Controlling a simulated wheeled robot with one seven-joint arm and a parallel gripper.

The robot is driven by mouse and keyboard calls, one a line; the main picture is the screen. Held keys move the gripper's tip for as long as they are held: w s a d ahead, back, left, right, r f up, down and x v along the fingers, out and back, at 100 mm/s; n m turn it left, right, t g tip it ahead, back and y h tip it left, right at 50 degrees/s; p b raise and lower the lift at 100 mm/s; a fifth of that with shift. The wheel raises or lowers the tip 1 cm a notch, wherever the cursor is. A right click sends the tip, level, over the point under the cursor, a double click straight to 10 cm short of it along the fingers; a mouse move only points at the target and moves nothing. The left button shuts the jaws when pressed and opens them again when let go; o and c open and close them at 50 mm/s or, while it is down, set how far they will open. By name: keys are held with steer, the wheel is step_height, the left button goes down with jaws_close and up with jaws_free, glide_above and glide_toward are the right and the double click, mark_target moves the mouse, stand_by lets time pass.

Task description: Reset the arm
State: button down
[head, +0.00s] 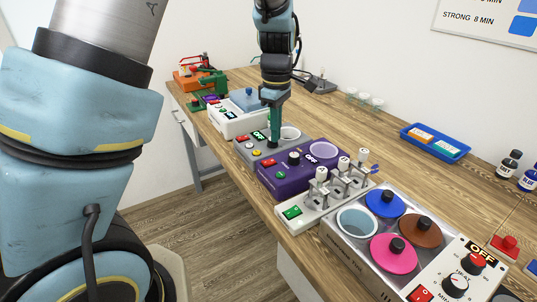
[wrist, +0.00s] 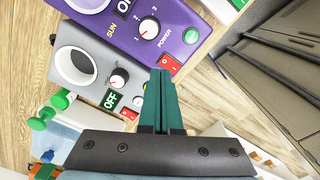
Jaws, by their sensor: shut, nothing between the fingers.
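My gripper (head: 274,143) hangs pointing down over the workbench (head: 232,157), at the grey box in the head view. Its green fingers are together with nothing between them; they also show in the wrist view (wrist: 161,74). The grey box (head: 244,147) has a round opening, a knob and a display reading OFF; it also shows in the wrist view (wrist: 72,38). There the fingertips overlap the edge of the purple box (wrist: 190,22). I cannot tell the exact gap between the fingertips and the boxes.
The purple box (head: 267,180), a white rack (head: 291,222) and a metal bath (head: 343,244) with coloured lids stand nearer. A white box (head: 229,128) stands behind. Bare wood lies between the tray and boxes.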

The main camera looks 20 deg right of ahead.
steer(key=shift+r, duration=0.5)
steer(key=shift+a, duration=0.1)
steer(key=s+a+m+t, duration=0.1)
steer(key=s+a+m, duration=0.3)
steer(key=a, duration=2.6)
steer(key=m, duration=0.5)
steer(key=shift+r+t, duration=0.3)
steer(key=shift+r, duration=0.05)
